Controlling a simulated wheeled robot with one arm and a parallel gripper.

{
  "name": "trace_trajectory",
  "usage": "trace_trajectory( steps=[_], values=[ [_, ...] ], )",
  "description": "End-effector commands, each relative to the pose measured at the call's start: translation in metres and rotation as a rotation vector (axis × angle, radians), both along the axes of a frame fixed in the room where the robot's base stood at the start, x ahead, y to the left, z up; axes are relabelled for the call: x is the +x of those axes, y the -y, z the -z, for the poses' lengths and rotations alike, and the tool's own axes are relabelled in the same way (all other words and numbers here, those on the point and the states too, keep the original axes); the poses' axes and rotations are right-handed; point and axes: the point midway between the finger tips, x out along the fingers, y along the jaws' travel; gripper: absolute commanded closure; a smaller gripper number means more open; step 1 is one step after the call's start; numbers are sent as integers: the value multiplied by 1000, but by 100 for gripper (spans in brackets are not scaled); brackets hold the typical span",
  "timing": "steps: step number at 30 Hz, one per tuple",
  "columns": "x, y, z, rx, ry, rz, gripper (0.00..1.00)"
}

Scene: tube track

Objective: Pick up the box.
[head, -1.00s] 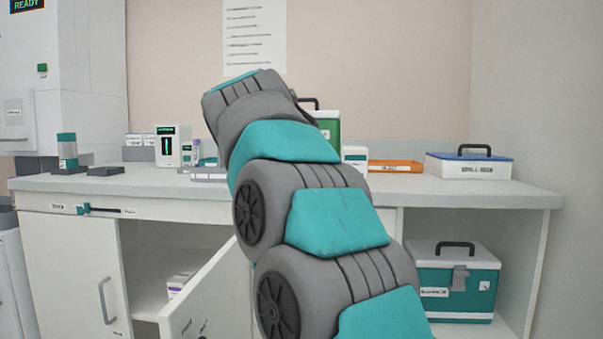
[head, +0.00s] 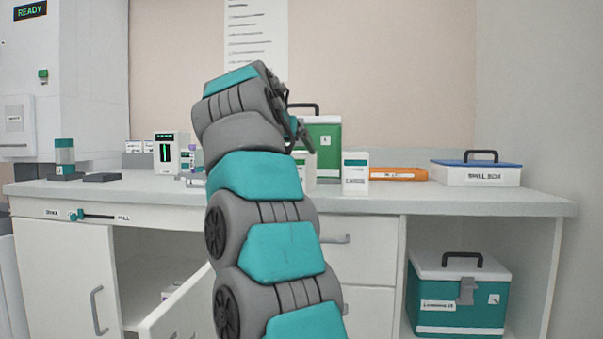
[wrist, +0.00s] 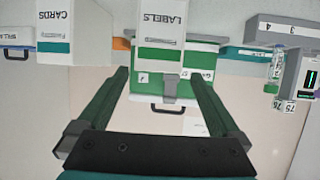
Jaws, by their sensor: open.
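Several boxes are in view, and I cannot tell which one the task means. A white LABELS box (wrist: 172,25) stands ahead of my gripper, roughly centred between the fingers in the wrist view; in the head view (head: 306,172) my arm partly hides it. A white CARDS box (head: 355,173) with a teal band stands to its right; it also shows in the wrist view (wrist: 75,30). A green case (head: 324,134) with a white lid and black handle stands behind them. My gripper (wrist: 158,75) is open and empty, its fingers apart; in the head view (head: 300,133) it is above the counter.
The counter (head: 400,197) also bears an orange tray (head: 398,174) and a white SPILL BOX (head: 476,174) with a blue lid. A teal cooler (head: 458,298) sits in the open bay below. A cabinet door (head: 178,308) hangs open at lower left.

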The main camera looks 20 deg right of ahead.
Motion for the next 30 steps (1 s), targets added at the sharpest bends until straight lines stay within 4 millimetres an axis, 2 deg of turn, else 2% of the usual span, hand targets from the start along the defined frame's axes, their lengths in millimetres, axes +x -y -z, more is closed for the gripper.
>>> trace_trajectory(
  steps=[13,21,28,30],
  values=[
    [27,24,12,1,-3,1,0],
    [53,47,23,0,-3,0,0],
    [54,49,26,0,-3,0,0],
    [54,49,26,0,-3,0,7]
  ],
)
